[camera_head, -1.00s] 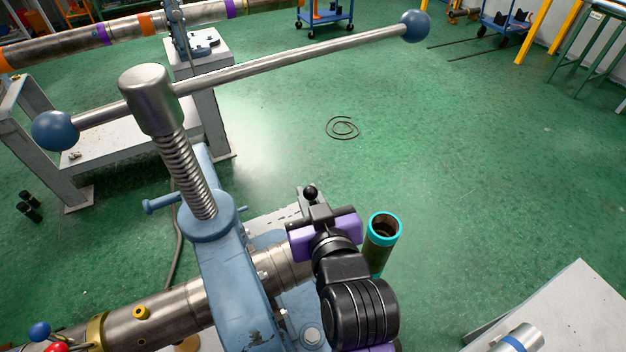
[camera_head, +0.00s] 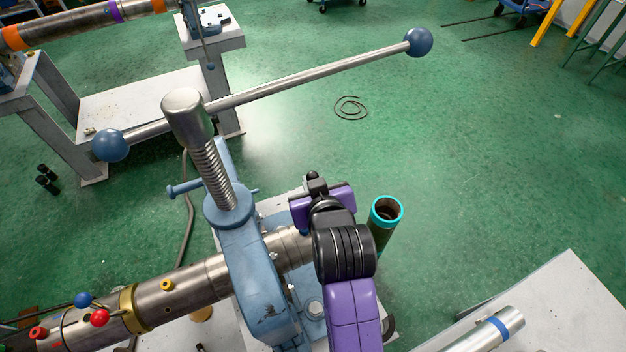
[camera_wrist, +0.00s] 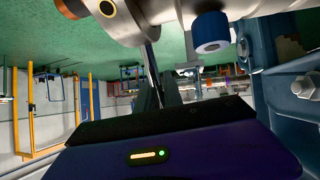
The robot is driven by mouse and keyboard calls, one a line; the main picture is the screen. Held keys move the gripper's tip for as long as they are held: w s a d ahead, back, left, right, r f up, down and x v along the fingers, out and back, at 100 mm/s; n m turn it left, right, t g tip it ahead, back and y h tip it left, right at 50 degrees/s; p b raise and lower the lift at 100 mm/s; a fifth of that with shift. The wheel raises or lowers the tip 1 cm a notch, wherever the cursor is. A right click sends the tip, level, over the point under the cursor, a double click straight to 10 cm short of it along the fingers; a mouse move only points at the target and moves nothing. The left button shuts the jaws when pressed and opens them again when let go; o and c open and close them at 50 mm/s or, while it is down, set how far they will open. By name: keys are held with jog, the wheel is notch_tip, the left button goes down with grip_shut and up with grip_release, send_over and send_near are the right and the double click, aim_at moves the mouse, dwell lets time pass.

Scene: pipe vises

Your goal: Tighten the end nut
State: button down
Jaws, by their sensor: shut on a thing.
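A steel pipe (camera_head: 195,288) lies clamped under a blue pipe vise (camera_head: 255,280) with a tall threaded screw and a long ball-ended bar. My purple and black gripper (camera_head: 322,205) is at the pipe's right end, just right of the vise; its fingertips are hidden in the camera_head view. In the camera_wrist view the fingers (camera_wrist: 165,95) are closed around a thin metal bar (camera_wrist: 152,75) that runs up to the pipe (camera_wrist: 150,12). A blue round fitting (camera_wrist: 212,32) with a pale ring face sits beside the pipe. I cannot tell which part is the end nut.
A teal-rimmed tube (camera_head: 386,212) stands close to my gripper's right. The vise bar (camera_head: 310,78) reaches across above. A grey bench with a blue-banded pipe (camera_head: 498,328) is at the lower right. A second pipe stand (camera_head: 140,105) is at the back left.

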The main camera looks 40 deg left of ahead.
jog(key=c, duration=1.5)
grip_release()
jog(key=shift+a+f, duration=0.1)
jog(key=shift+f, duration=0.05)
jog(key=shift+b+v, duration=0.45)
jog(key=shift+v, duration=3.5)
